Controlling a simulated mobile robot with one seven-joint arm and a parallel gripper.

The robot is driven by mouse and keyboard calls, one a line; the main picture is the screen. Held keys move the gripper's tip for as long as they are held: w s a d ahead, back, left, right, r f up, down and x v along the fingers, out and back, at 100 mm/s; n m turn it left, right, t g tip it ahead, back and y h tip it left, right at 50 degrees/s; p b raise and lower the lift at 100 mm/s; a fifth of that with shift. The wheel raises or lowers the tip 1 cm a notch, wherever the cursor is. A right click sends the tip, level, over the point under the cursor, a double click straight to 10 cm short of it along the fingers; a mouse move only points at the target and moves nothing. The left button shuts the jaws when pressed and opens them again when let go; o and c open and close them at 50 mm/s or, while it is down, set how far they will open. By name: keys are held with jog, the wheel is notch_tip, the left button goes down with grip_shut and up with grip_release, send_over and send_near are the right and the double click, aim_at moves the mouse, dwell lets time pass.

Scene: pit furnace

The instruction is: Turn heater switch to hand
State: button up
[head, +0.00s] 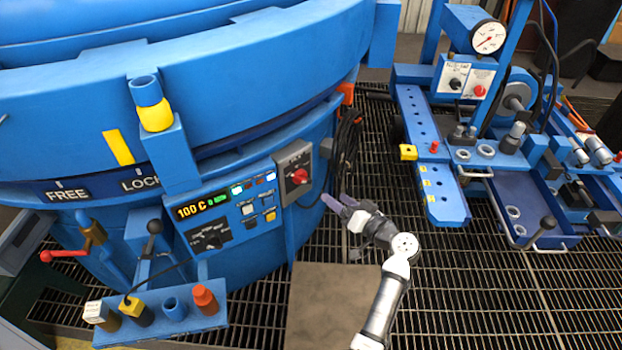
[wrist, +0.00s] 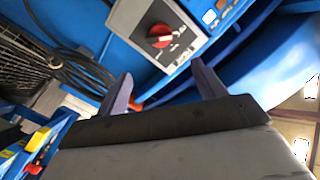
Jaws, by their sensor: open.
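The blue furnace's control panel (head: 233,211) carries a lit display reading 100 C, several small lamps and buttons, and a black rotary switch (head: 210,238) at its lower left. Beside it on the right is a grey box with a red rotary knob (head: 299,176). This red knob also shows in the wrist view (wrist: 160,36), ahead of my fingers. The labels are too small to tell which is the heater switch. My gripper (head: 338,203) is open and empty, right of the grey box and apart from it. Its two fingers (wrist: 160,80) flank bare space in the wrist view.
A shelf (head: 160,327) with colored plugs juts out at the lower left, near a red-handled lever (head: 65,255). Black cables (head: 347,140) hang right of the grey box. A blue workstation with a gauge (head: 488,37) stands at right. Open grating lies between.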

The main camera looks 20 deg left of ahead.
aim_at(307, 181)
jog(key=shift+y, duration=0.4)
jog(key=p+x, duration=0.1)
jog(key=x, duration=0.3)
jog(key=f+p+x, duration=0.1)
jog(key=x, duration=0.2)
jog(key=p+x, duration=0.1)
jog(key=x, duration=0.3)
jog(key=shift+a+f, duration=0.2)
jog(key=shift+a, duration=0.2)
jog(key=c, duration=1)
jog(key=shift+m, duration=0.3)
